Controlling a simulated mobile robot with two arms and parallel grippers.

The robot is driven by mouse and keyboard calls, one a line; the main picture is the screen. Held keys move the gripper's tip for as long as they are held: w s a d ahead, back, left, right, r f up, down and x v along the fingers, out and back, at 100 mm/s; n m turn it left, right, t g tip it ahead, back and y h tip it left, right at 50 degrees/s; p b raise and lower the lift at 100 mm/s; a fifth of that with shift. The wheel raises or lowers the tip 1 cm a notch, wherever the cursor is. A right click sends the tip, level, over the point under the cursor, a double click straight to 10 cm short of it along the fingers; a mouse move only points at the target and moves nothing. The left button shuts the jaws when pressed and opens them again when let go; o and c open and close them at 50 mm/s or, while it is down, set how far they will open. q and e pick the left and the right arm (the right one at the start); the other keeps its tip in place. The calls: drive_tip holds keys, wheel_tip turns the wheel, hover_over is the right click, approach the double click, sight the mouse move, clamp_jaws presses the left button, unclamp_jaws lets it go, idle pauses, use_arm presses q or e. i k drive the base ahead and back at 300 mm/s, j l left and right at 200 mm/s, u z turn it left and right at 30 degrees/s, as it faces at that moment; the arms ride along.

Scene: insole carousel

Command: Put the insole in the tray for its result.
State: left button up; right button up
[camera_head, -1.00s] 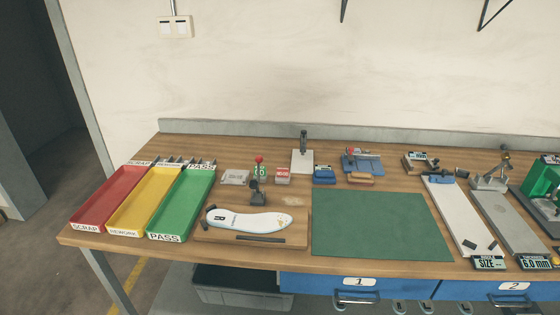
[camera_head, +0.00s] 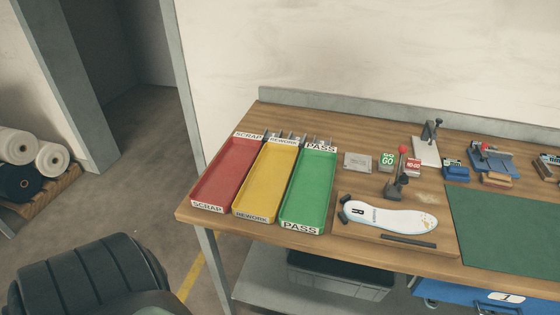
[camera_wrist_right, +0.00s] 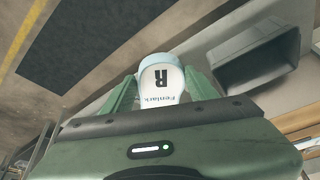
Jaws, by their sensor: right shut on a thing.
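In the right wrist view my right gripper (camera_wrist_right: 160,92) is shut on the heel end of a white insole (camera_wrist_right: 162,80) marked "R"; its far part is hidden. The gripper is out of the head view. In the head view the red SCRAP tray (camera_head: 226,176), yellow REWORK tray (camera_head: 268,182) and green PASS tray (camera_head: 309,190) stand side by side at the bench's left end and look empty. Another white insole (camera_head: 390,217), also marked "R", lies on a wooden board (camera_head: 362,236) right of the PASS tray. My left gripper is not in view.
A red-knobbed clamp (camera_head: 400,175) stands by the board. A green mat (camera_head: 510,230) lies to the right. A grey bin (camera_head: 340,275) sits on the shelf below; it also shows in the right wrist view (camera_wrist_right: 255,55). White and dark rolls (camera_head: 20,147) lie on a pallet at left.

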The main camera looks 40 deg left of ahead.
sight(310, 188)
drive_tip(key=k+j, duration=0.1)
drive_tip(key=j, duration=0.35)
drive_tip(key=k+j+z, duration=0.1)
drive_tip(key=j, duration=0.35)
drive_tip(key=k+j, duration=0.1)
drive_tip(key=j, duration=0.35)
drive_tip(key=k+j+z, duration=0.1)
drive_tip(key=j, duration=0.35)
drive_tip(key=k+j, duration=0.15)
drive_tip(key=j, duration=0.25)
drive_tip(key=k+j+z, duration=0.1)
drive_tip(key=j, duration=0.35)
